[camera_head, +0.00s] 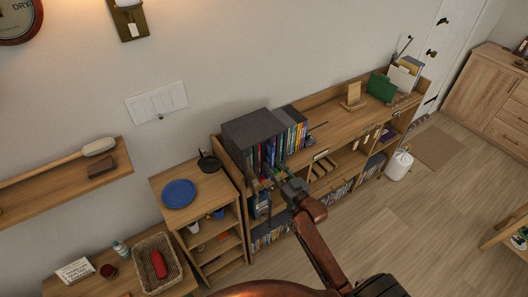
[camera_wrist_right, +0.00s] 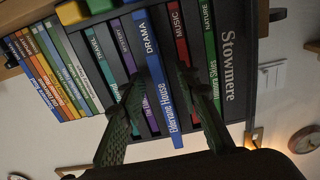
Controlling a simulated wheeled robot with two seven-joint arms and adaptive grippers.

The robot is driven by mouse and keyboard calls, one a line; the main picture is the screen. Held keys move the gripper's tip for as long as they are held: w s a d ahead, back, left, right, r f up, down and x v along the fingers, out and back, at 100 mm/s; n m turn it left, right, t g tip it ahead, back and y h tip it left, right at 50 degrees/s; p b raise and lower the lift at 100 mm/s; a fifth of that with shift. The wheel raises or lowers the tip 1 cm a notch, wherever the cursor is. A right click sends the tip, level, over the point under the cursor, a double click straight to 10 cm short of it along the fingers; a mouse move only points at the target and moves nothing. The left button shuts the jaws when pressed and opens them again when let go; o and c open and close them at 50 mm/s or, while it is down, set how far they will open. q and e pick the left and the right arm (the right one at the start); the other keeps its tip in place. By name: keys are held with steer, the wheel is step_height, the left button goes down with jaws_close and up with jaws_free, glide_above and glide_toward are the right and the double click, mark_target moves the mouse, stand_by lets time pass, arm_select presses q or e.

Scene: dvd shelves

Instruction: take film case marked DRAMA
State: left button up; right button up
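The blue film case marked DRAMA (camera_wrist_right: 160,75) stands in a row of cases in the right wrist view. Its lower end reaches past those beside it. My right gripper (camera_wrist_right: 158,80) is open, with one finger on each side of the blue case and gaps showing between the fingers and its spine. In the head view, the right gripper (camera_head: 273,178) is at the front of the dark case holder (camera_head: 250,128) on the shelf unit. My left gripper is not in view.
A red MUSIC case (camera_wrist_right: 178,35) and a green NATURE case (camera_wrist_right: 210,50) are on one side of the blue case; purple and teal cases are on the other. A side table with a blue plate (camera_head: 179,193) stands left of the shelf unit.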

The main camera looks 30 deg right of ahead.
steer(key=shift+w+f, duration=0.1)
steer(key=shift+w, duration=0.45)
steer(key=shift+c, duration=0.7)
jaws_close()
